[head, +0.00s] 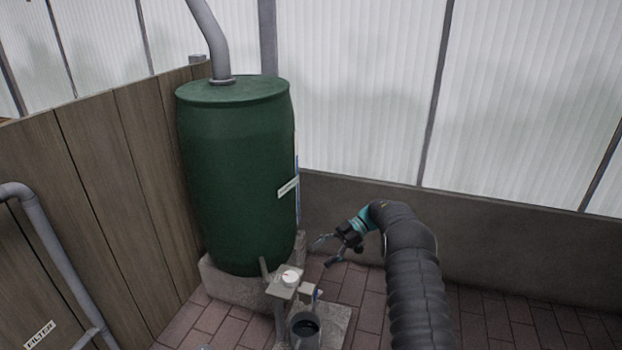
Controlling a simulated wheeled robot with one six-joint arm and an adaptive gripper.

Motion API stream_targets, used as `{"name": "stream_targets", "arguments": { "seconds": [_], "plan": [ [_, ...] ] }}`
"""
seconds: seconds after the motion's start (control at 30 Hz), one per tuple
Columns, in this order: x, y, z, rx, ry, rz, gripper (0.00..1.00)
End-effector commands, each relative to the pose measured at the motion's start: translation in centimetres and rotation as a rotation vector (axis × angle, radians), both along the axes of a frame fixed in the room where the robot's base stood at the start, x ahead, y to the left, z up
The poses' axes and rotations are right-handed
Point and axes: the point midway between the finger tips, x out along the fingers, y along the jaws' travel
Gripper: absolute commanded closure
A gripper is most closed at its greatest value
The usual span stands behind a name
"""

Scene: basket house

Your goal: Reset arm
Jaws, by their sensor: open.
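My arm, in a black ribbed sleeve, rises from the bottom right of the head view and bends over to the left. My gripper (325,252) is at its end, past a teal band, pointing left and down. Its fingers are apart with nothing seen between them. It is just right of the green barrel (237,170) and appears apart from it, though the depth gap is hard to judge.
The barrel stands on a stone block (225,285), a grey pipe (213,40) entering its top. In front are a white round dial (290,277) on a stand and a dark bucket (305,328). A wooden partition (110,180) is left. Brick floor (480,325) is clear at right.

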Motion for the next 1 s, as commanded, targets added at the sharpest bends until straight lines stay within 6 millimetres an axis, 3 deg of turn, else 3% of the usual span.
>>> {"name": "stream_targets", "arguments": {
  "seconds": [0.17, 0.37, 0.53, 0.8, 1.0],
  "plan": [
    [2.3, 0.4, -1.3, -0.016, -0.126, -0.063, 0.24],
    [7.7, 1.3, -3.7, -0.019, -0.305, -0.3, 0.24],
    [11.7, 0.7, -5.5, -0.058, -0.396, -0.538, 0.24],
    [16.6, -3.6, -3.7, -0.207, -0.499, -0.929, 0.24],
    [17.3, -8.5, -0.3, -0.373, -0.513, -1.206, 0.24]
  ]
}}
